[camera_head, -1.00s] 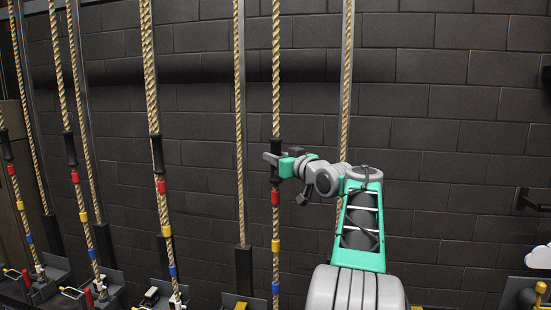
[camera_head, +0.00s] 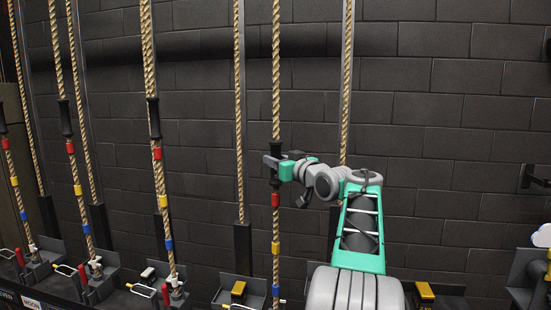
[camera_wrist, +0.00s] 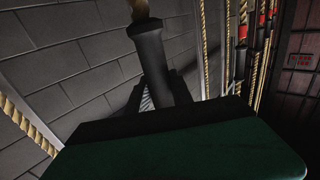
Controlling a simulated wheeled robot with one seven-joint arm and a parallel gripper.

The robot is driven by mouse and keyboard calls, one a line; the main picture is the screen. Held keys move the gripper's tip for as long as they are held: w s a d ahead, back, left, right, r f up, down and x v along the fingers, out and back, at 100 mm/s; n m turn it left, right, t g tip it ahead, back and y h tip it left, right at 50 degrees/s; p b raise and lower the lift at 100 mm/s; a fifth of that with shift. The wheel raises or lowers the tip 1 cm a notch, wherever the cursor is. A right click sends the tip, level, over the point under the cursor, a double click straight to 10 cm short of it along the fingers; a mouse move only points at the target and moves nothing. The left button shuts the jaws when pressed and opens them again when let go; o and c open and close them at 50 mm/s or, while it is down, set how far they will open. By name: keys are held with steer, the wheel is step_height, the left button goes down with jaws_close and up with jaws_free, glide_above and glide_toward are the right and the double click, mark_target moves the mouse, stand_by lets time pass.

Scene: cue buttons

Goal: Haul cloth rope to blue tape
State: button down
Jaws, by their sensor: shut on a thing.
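A tan twisted rope (camera_head: 276,75) hangs in front of the wall in the head view. It has a black sleeve, then red tape (camera_head: 275,199), yellow tape (camera_head: 275,247) and blue tape (camera_head: 276,290) below it, the blue near the bottom edge. My gripper (camera_head: 274,162) is shut on the black sleeve, above the red tape. In the wrist view the black sleeve (camera_wrist: 153,45) stands between my gripper's dark fingers (camera_wrist: 163,88), with rope (camera_wrist: 139,11) coming out of its top. The rope's lower end is out of view.
Similar taped ropes hang to the left, the nearest rope (camera_head: 149,60) with its own black sleeve. Plain ropes (camera_head: 239,110) and (camera_head: 347,90) hang either side of the held one. Lever bases with red handles (camera_head: 165,295) stand along the bottom. The dark block wall (camera_head: 450,140) is behind.

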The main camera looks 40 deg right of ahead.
step_height(320, 180, down, 5)
steer(key=shift+r+b, duration=0.1)
steer(key=shift+b, duration=1.15)
steer(key=shift+r, duration=0.15)
steer(key=c, duration=1.1)
jaws_free()
steer(key=shift+s, duration=0.1)
steer(key=s, duration=0.2)
steer(key=s+b, duration=0.1)
steer(key=s, duration=0.2)
steer(key=s+a+b, duration=0.1)
steer(key=s, duration=0.1)
steer(key=shift+s, duration=0.3)
